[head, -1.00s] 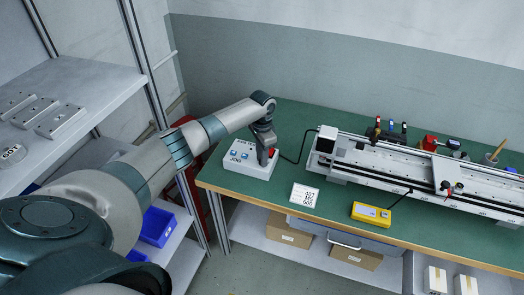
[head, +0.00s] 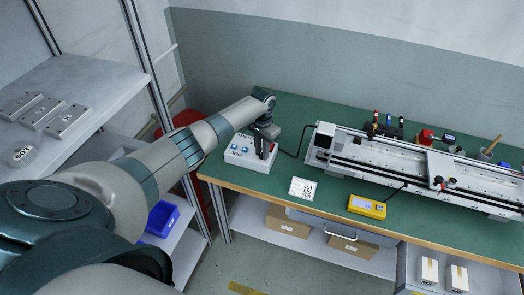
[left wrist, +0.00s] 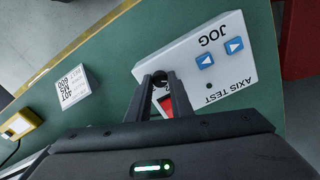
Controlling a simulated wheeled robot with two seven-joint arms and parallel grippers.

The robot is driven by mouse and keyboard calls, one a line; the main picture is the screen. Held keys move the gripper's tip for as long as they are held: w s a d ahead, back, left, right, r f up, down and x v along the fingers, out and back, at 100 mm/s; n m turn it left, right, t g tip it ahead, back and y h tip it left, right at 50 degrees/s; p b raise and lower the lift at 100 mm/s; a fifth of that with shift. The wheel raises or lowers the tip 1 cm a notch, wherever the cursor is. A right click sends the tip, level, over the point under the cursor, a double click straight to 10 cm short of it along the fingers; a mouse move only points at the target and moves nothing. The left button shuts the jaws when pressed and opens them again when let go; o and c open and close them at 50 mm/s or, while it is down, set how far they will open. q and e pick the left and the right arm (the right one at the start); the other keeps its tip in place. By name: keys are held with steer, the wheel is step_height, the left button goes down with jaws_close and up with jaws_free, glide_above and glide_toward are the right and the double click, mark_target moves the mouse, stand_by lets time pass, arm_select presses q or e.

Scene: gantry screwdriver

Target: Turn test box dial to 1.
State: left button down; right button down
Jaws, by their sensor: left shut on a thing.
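The test box (head: 243,158) is a white box with blue arrow buttons and "JOG" lettering, at the left end of the green bench. In the left wrist view, the test box (left wrist: 228,80) also shows "AXIS TEST" lettering, upside down. My left gripper (head: 265,153) reaches down over the right end of the box. In the left wrist view, the fingers of my left gripper (left wrist: 163,78) are shut around the small dark dial (left wrist: 158,79). The dial is mostly hidden between them, and I cannot read its setting. A red part (left wrist: 166,103) of the box shows between the fingers.
A white sign card (head: 302,190) and a yellow device (head: 367,206) stand right of the box on the bench (head: 275,195). A long linear rail machine (head: 400,165) fills the back right. A cable runs from the box to it. A grey shelf (head: 75,95) stands at left.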

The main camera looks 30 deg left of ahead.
arm_select(q)
steer(key=c, duration=1.9)
jaws_free()
steer(key=shift+o, duration=0.2)
steer(key=shift+r, duration=0.1)
step_height(320, 180, up, 17)
steer(key=b, duration=0.4)
steer(key=shift+r, duration=0.2)
